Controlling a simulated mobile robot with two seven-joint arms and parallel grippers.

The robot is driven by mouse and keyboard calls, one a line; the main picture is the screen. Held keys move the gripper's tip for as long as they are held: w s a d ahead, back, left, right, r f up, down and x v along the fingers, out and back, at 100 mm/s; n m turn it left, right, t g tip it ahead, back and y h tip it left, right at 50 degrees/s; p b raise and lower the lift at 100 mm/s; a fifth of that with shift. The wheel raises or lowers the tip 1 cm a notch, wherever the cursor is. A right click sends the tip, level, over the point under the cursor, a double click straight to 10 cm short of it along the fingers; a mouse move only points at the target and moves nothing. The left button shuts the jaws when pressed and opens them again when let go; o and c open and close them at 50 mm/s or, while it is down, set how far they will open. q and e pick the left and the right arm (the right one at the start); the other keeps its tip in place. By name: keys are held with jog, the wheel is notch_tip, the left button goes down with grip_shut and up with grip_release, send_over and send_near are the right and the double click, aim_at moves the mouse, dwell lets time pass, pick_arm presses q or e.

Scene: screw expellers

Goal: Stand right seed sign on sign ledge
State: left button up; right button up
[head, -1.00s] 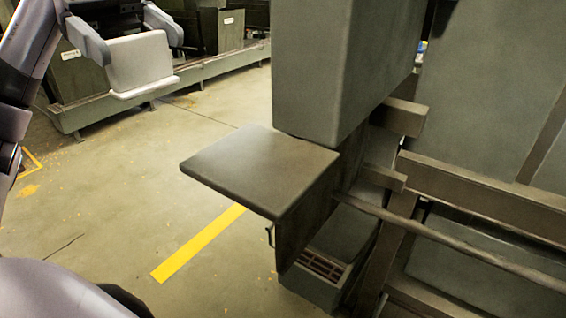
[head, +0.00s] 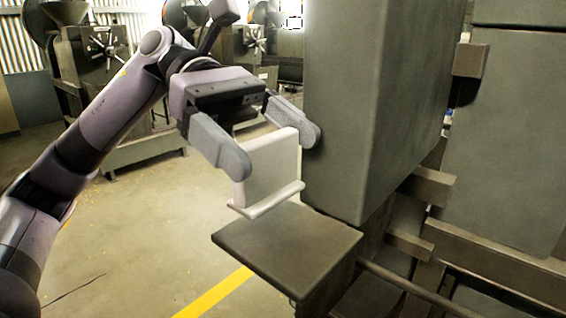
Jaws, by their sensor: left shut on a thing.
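My left gripper (head: 276,154) is shut on a white sign (head: 270,172), a flat panel with a foot strip along its bottom edge. The gripper holds the sign upright with its fingers at the two sides. The sign's foot hangs over the back edge area of the dark sign ledge (head: 290,250); it seems a little above the ledge, and I cannot tell whether it touches. The ledge is a flat square plate with nothing else on it. The sign's face shows no readable print. My right gripper is not in view.
A tall grey-green machine housing (head: 375,90) stands directly right of the ledge, close to the right finger. Beams and a rod (head: 415,292) run at the lower right. Dark machines (head: 95,50) stand at the back left. The floor with a yellow stripe (head: 215,292) is clear.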

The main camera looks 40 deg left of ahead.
aim_at(274, 171)
pick_arm(q)
jog(key=shift+d, duration=0.7)
jog(key=f, duration=0.1)
jog(key=d+f, duration=0.1)
jog(key=shift+s+f, duration=0.1)
jog(key=shift+f, duration=0.7)
jog(key=shift+a+f, duration=0.1)
jog(key=shift+f, duration=0.1)
jog(key=o, duration=0.7)
jog(key=shift+c, duration=0.2)
jog(key=shift+r, duration=0.15)
